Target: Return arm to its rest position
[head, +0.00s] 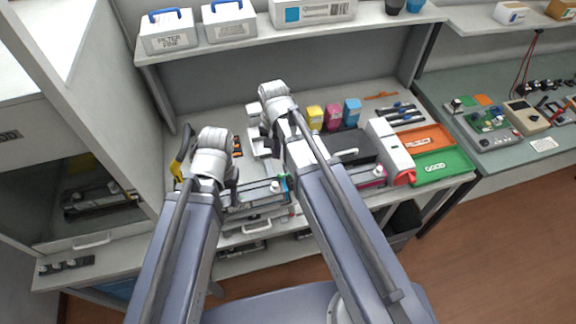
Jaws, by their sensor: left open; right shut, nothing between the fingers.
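My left arm reaches up from the bottom left. Its pale wrist hides most of my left gripper (233,178), which is open above the left part of the bench, left of an opened printer (262,196). I see nothing held in it. My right arm crosses the middle of the view, over the bench and the printer area. My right gripper (267,128) is shut and empty beside a small white device (254,140). Yellow (315,117), magenta (333,117) and cyan (352,112) toner boxes stand on the bench to the right of it.
An orange tray (428,139) and a green tray (440,165) lie at the bench's right end. A shelf (300,36) with filter boxes (168,31) runs above the back. A tall cabinet bounds the left. A second bench (460,150) holds electronics.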

